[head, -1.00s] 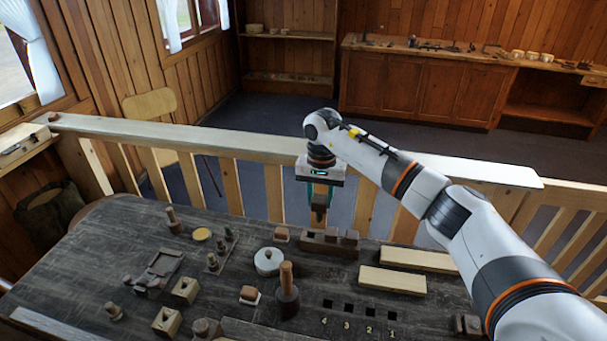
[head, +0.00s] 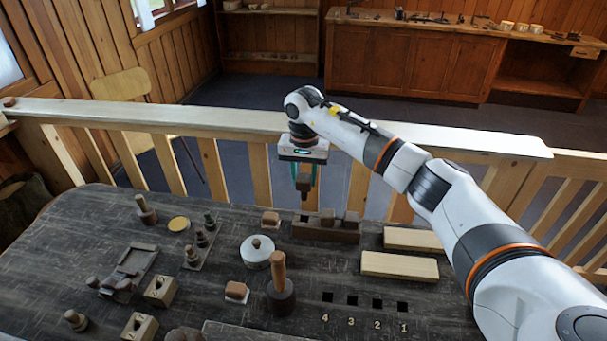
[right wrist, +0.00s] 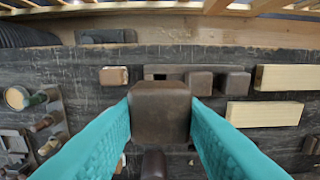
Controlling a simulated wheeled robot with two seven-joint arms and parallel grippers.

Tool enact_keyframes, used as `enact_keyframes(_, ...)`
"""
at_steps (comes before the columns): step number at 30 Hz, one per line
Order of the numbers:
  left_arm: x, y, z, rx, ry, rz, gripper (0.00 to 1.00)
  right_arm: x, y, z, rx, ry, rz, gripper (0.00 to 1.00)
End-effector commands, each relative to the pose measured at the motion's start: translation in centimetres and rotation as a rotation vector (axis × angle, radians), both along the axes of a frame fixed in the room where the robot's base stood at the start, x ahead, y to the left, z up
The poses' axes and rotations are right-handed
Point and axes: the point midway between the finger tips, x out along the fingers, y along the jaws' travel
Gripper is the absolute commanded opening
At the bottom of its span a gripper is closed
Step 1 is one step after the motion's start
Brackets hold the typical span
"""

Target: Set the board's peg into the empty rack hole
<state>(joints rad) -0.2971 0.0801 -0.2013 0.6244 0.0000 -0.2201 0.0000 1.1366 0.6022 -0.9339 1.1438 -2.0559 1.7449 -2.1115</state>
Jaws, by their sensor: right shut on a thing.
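My right gripper (head: 305,186) is shut on a brown square-headed peg (right wrist: 160,103), held up in the air. In the head view the held peg (head: 304,182) shows above and a little left of the rack's middle, apart from it. The rack (head: 325,235) is a long dark brown block at the table's far side. Two square-headed pegs stand in its middle and right; its left part is bare. In the right wrist view the rack (right wrist: 165,72) lies beyond the held peg. A small board (head: 203,250) with several turned pegs lies to the left. My left gripper is not in view.
Near the rack are a brown block (head: 270,219), two pale wooden bars (head: 400,266), a white round lidded pot (head: 257,253) and a mallet (head: 280,290) standing handle up. Numbered square holes (head: 352,301) lie in front. A wooden railing (head: 230,120) runs behind the table.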

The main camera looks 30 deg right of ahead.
Motion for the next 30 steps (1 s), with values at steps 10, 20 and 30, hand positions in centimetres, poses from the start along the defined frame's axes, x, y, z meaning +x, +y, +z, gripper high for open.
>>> enact_keyframes(10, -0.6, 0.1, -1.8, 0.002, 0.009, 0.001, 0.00, 0.0, 0.0, -3.1, 0.001, 0.001, 0.000, 0.13)
enact_keyframes(20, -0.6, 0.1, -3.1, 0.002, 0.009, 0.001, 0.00, 0.0, 0.1, -5.7, 0.001, 0.000, 0.000, 0.13)
enact_keyframes(30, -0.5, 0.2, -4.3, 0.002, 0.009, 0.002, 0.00, 0.0, 0.1, -8.5, 0.001, 0.002, -0.001, 0.13)
